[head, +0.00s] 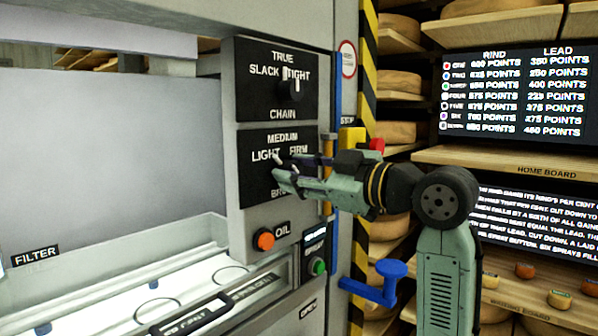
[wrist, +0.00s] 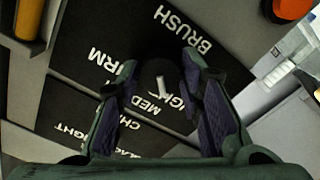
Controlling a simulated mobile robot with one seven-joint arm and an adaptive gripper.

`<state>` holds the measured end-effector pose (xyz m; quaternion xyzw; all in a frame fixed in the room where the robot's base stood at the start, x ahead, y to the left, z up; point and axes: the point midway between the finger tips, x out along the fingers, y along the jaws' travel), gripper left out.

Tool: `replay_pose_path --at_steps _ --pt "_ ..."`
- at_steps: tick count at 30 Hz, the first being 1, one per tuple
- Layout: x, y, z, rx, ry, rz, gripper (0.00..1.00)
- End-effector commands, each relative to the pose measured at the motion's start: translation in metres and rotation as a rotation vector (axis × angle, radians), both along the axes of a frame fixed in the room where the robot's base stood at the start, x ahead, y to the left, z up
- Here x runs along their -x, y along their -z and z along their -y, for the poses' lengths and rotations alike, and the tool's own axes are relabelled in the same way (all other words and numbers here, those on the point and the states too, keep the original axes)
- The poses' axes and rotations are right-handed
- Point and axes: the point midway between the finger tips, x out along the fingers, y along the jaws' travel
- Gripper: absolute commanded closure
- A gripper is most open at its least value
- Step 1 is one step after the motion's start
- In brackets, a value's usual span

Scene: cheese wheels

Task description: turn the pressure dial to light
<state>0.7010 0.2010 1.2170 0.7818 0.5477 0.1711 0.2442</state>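The pressure dial panel (head: 257,185), black and marked LIGHT, MEDIUM, FIRM and BRUSH, is on the grey machine front. My gripper (head: 279,167) is right at this panel and hides the dial in the head view. In the wrist view the dark round dial (wrist: 157,72) sits between the two purple-padded fingers of my gripper (wrist: 157,66). The fingers are apart, one on each side of the dial; I cannot tell whether they touch it. The dial's white mark points toward the MEDIUM and LIGHT lettering; which exactly is unclear.
Above is the chain dial panel (head: 277,80) with SLACK, TRUE and TIGHT. Below are an orange OIL button (head: 264,240) and a green button (head: 318,266). A yellow box with a red button (head: 376,145) and a blue handle (head: 385,283) are close to my arm.

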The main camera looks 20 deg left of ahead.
Motion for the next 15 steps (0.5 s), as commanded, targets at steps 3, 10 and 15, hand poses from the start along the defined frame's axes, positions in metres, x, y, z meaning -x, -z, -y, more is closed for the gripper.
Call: replay_pose_path --at_steps 3,10,15 --pt "0.0001 -0.0001 0.0000 0.000 0.000 0.000 0.56" --pt "0.0001 0.0001 0.0000 0.000 0.000 -0.001 0.51" --pt "0.0005 0.0000 0.0018 0.000 0.000 -0.001 0.51"
